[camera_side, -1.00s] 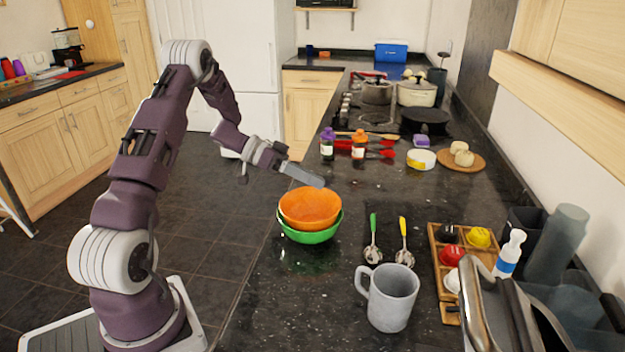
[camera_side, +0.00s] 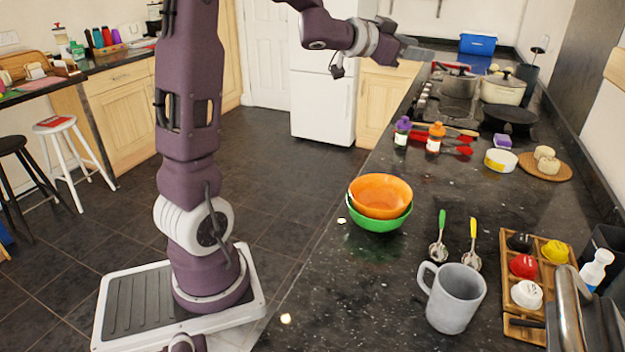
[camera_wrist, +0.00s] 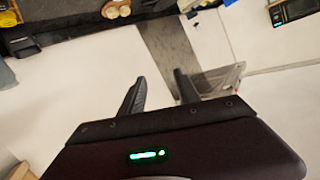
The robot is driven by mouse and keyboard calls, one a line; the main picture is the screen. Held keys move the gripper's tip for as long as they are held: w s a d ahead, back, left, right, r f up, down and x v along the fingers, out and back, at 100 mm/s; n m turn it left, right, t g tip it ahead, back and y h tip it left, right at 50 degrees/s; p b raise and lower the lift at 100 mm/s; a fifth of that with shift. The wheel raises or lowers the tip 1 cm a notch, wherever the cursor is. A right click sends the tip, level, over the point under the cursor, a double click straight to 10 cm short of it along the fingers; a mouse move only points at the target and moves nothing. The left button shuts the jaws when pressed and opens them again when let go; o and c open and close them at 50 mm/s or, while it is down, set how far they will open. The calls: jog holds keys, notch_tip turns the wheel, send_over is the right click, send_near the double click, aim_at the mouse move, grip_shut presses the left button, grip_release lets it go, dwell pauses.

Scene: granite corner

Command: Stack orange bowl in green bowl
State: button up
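The orange bowl (camera_side: 381,194) sits inside the green bowl (camera_side: 379,223) on the dark counter, near its left edge. Its rim stands above the green rim and looks slightly tilted. The lower part of the orange bowl is hidden by the green one. My gripper (camera_side: 418,50) is raised well above and behind the bowls, apart from them. In the wrist view my gripper (camera_wrist: 158,92) has its two fingers spread with nothing between them. Neither bowl shows in the wrist view.
A grey mug (camera_side: 453,298), a green-handled spoon (camera_side: 439,238) and a yellow-handled spoon (camera_side: 473,244) lie right of the bowls. A wooden tray (camera_side: 509,290) is further right. Small bottles (camera_side: 436,138), pots (camera_side: 503,88) and a round board (camera_side: 556,171) stand behind.

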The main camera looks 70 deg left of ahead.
jog(key=s+d+f+g, duration=0.3)
jog(key=s+d, duration=0.4)
jog(key=s, duration=0.4)
jog(key=s+d+f+n+g+h, duration=0.1)
jog(key=s+d+f+g, duration=0.2)
jog(key=s+d+f, duration=0.2)
jog(key=s+d+f+g+h, duration=0.1)
jog(key=s+d+f+g, duration=0.3)
jog(key=s+d, duration=0.6)
jog(key=s, duration=0.6)
jog(key=shift+s+d+f+n, duration=0.2)
jog(key=shift+s+d+n, duration=0.1)
jog(key=shift+s+d, duration=0.1)
